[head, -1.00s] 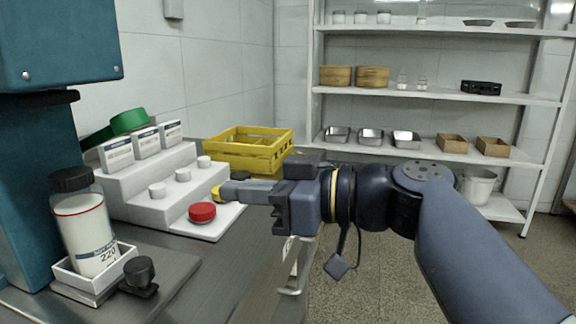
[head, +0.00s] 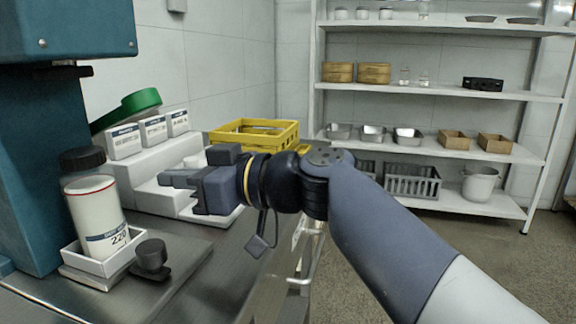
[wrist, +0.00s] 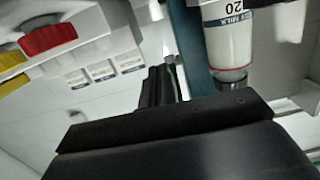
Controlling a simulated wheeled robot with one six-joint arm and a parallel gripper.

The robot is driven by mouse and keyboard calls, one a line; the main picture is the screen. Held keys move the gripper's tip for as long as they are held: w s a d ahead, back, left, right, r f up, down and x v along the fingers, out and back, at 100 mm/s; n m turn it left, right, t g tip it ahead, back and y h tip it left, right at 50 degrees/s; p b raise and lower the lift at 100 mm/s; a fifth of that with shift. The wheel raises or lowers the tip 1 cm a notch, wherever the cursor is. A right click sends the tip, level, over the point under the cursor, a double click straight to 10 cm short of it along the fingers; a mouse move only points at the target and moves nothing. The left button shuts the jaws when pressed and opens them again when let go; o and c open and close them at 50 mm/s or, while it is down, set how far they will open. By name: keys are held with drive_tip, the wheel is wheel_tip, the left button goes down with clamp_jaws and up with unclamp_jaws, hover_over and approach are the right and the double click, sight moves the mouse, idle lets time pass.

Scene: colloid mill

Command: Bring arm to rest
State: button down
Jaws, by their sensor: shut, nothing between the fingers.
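My gripper (head: 172,180) is shut and empty, held in the air over the bench in front of the white stepped stand (head: 150,196). It points left toward the teal machine, and its body hides part of the stand's lower steps. In the wrist view the dark gripper body (wrist: 165,135) fills the lower part. My arm reaches in from the lower right of the head view.
A labelled jar (head: 96,215) stands in a white holder beside a black knob (head: 151,256). The teal machine (head: 35,150) is at left. A yellow crate (head: 255,132) stands behind. A red knob (wrist: 48,39) shows in the wrist view. Open floor and shelves (head: 440,95) lie right.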

wheel_tip(320, 180, up, 8)
drive_tip(key=h+p, duration=0.1)
drive_tip(key=p, duration=1.3)
drive_tip(key=shift+d+f, duration=0.2)
drive_tip(key=shift+d, duration=0.15)
drive_tip(key=shift+p, duration=0.5)
